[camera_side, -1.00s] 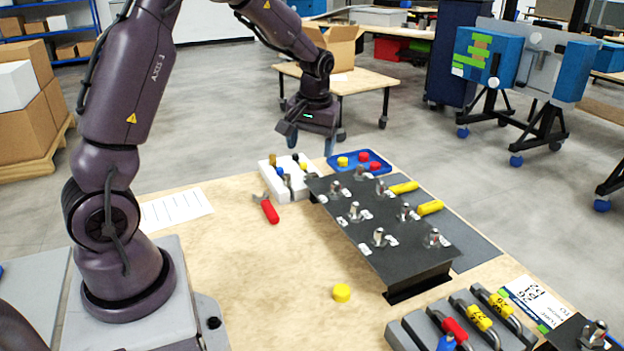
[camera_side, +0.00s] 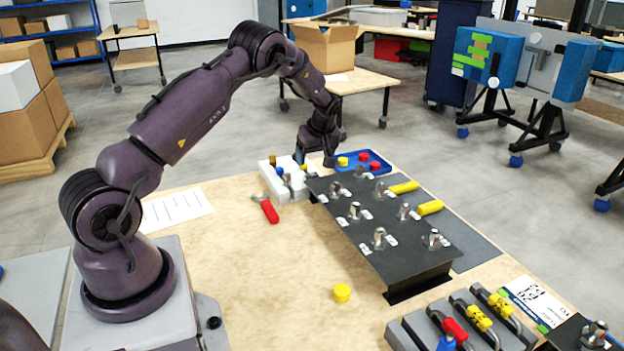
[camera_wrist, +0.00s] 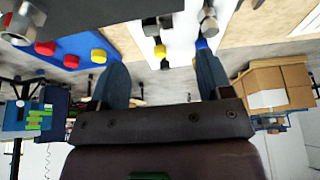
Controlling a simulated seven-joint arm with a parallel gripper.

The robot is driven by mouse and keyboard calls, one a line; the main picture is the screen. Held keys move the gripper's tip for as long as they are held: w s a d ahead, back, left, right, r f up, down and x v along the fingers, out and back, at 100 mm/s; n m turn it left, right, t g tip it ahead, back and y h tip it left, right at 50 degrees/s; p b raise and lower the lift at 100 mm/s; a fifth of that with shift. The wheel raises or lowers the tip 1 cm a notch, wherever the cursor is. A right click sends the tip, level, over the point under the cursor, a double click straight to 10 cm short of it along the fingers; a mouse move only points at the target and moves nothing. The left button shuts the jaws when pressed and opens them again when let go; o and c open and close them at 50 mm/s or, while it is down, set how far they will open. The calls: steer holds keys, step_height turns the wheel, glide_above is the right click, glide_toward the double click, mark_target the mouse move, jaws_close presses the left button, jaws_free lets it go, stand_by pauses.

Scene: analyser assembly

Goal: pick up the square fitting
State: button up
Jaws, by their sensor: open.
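A white tray (camera_side: 290,194) holds several small fittings with coloured ends, at the far left of the work table. Several of them show in the wrist view: a dark, blocky fitting (camera_wrist: 150,27) with a yellow end, a silver fitting (camera_wrist: 208,20) and a blue end (camera_wrist: 201,43). I cannot tell for sure which one is the square fitting. My gripper (camera_side: 315,160) is low over the far side of the white tray, beside the blue tray. In the wrist view its fingers (camera_wrist: 160,60) are apart with nothing held, and fittings show between and beyond them.
The blue tray (camera_side: 383,172) with red and yellow caps is close beside my gripper. A raised black plate (camera_side: 335,205) with several metal fittings stands to the right. Red-handled pliers (camera_side: 268,210) and a yellow cap (camera_side: 342,293) lie on the table.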

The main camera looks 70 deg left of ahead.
mark_target(311, 174)
steer(key=x, duration=0.6)
steer(key=shift+f, duration=0.45)
steer(key=shift+w, duration=0.1)
steer(key=c, duration=1)
